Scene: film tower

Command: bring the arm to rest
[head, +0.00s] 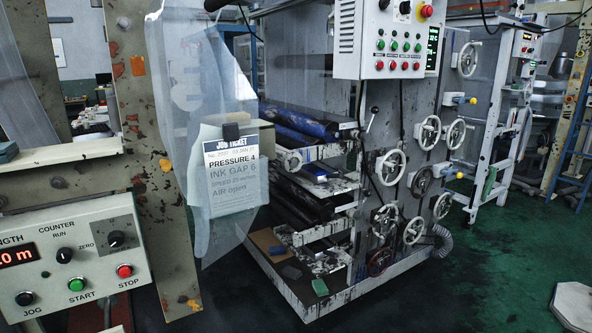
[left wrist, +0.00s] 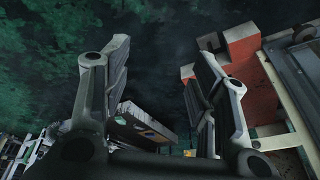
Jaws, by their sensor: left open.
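My left gripper (left wrist: 160,95) shows in the left wrist view with its two fingers spread well apart. It is open, and nothing sits between its fingertips. Dark, green-stained floor lies beyond the fingers. No arm or gripper of mine can be made out in the head view. My right gripper is in neither view.
A printing machine (head: 320,245) with handwheels stands mid-view under a control box (head: 388,40). A job ticket (head: 232,172) hangs near a paint-chipped post (head: 140,150). A counter panel (head: 75,258) is at lower left. A red block (left wrist: 245,90) is beside the gripper.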

